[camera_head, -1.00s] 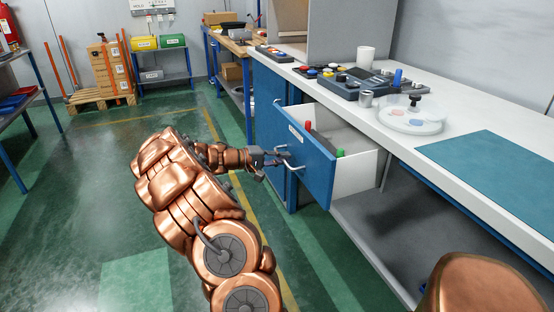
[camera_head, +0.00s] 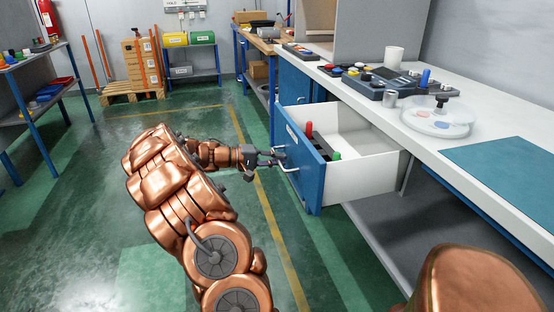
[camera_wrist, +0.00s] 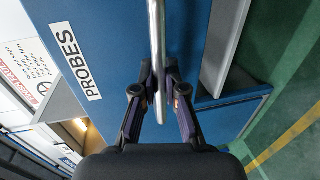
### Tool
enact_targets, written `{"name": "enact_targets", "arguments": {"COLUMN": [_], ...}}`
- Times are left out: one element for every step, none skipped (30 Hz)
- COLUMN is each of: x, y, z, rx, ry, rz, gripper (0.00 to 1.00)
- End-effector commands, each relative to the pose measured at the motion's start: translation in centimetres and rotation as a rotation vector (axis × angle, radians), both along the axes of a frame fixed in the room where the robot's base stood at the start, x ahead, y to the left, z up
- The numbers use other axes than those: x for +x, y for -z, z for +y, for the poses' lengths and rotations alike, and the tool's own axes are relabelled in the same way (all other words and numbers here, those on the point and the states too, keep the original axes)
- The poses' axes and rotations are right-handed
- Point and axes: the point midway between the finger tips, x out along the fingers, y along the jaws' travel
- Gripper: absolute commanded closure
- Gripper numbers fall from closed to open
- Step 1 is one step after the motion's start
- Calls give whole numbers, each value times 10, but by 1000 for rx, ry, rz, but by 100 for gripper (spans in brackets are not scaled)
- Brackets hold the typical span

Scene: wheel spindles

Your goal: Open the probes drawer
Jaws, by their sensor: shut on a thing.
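The probes drawer (camera_head: 303,163) has a blue front and white inner walls, and it stands pulled well out from under the white worktop. Its front bears a "PROBES" label (camera_wrist: 75,62) in the wrist view. A metal bar handle (camera_wrist: 157,50) runs along the front; it also shows in the head view (camera_head: 289,166). My gripper (camera_wrist: 158,88) is shut on this handle, with one finger on each side of the bar; it also shows in the head view (camera_head: 275,157). Inside the drawer are a red-topped item (camera_head: 309,129) and a green-topped item (camera_head: 337,155) by a dark piece.
The worktop (camera_head: 415,140) holds a blue-grey device (camera_head: 372,86), a clear round dish (camera_head: 437,122), a metal cup (camera_head: 390,98), a white cup (camera_head: 394,57) and a teal mat (camera_head: 505,167). A blue cabinet (camera_head: 294,84) stands behind the drawer. The green floor in front is clear.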

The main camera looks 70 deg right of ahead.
Motion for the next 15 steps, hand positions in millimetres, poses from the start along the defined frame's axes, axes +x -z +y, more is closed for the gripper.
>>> {"name": "enact_targets", "arguments": {"x": [2,2,2,2,2,2,2,2,2,2,1,1,1,1,1], "y": [-1,-1,-1,-1,-1,-1,-1,-1,-1,-1,0,0,0,0,0], "z": [-1,-1,-1,-1,-1,-1,-1,-1,-1,-1,-1,0,0,0,0], "rx": [-2,-3,-3,-3,-2,-2,-1,-1,-1,-1,-1,-1,-1,-1,-1], "ry": [-6,-7,-7,-7,-7,-6,-6,-6,-5,-5,-4,-4,-4,-4,-3], "rz": [0,0,0,0,-1,-1,-1,-1,-1,-1,0,0,0,0,0], "gripper": [100,100,100,87,84,80,77,74,70,66,63,63,63,63,63]}}
